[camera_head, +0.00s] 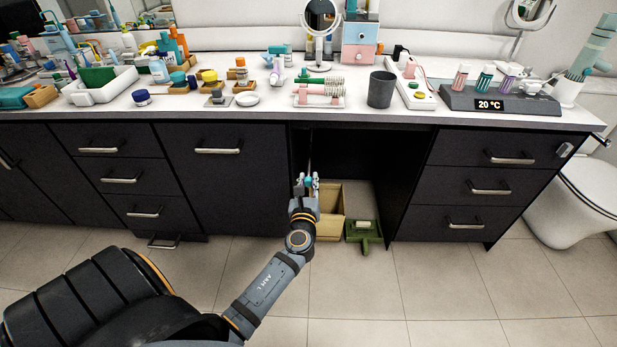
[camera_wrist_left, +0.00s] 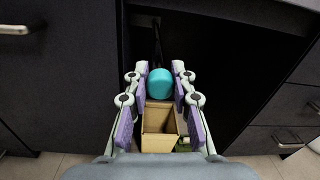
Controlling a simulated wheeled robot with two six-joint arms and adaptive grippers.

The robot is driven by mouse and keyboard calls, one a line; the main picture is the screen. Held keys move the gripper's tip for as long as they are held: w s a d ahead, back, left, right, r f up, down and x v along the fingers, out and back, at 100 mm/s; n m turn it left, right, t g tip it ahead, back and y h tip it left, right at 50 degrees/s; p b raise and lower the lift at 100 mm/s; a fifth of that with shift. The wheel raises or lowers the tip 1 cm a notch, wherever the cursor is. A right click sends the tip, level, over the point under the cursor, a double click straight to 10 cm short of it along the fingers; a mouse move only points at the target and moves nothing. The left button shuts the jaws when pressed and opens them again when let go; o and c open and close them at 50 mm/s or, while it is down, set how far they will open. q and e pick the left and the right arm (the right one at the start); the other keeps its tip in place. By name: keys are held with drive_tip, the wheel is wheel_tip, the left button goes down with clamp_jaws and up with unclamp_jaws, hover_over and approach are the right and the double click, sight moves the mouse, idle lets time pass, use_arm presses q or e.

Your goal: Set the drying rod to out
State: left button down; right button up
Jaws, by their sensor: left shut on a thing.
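The drying rod shows as a thin dark bar in the knee space under the counter, with a teal knob (camera_wrist_left: 160,84) at its near end. My left gripper (camera_head: 306,182) is in front of the knee space, below the counter edge. In the left wrist view its purple-padded fingers (camera_wrist_left: 161,80) are on both sides of the teal knob, shut on it. Most of the rod behind the knob is in shadow, so how far it is drawn out is hard to tell. My right gripper is not in view.
A tan open box (camera_head: 329,213) and a green scoop-like item (camera_head: 364,233) stand on the floor just below my left gripper. Dark drawers (camera_head: 488,187) flank the knee space. The counter above is crowded, with a grey cup (camera_head: 381,90) near its edge.

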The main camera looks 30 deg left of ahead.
use_arm(q)
drive_tip(key=shift+f, duration=0.15)
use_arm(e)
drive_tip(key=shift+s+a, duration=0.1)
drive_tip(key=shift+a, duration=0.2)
use_arm(q)
drive_tip(key=shift+s+f, duration=0.1)
drive_tip(key=c, duration=1.6)
unclamp_jaws()
drive_tip(key=o, duration=0.5)
drive_tip(key=shift+s+d+r, duration=0.15)
drive_tip(key=shift+r, duration=0.05)
drive_tip(key=v, duration=0.7)
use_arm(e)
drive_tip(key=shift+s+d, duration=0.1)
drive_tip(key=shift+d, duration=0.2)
use_arm(q)
drive_tip(key=shift+s, duration=0.15)
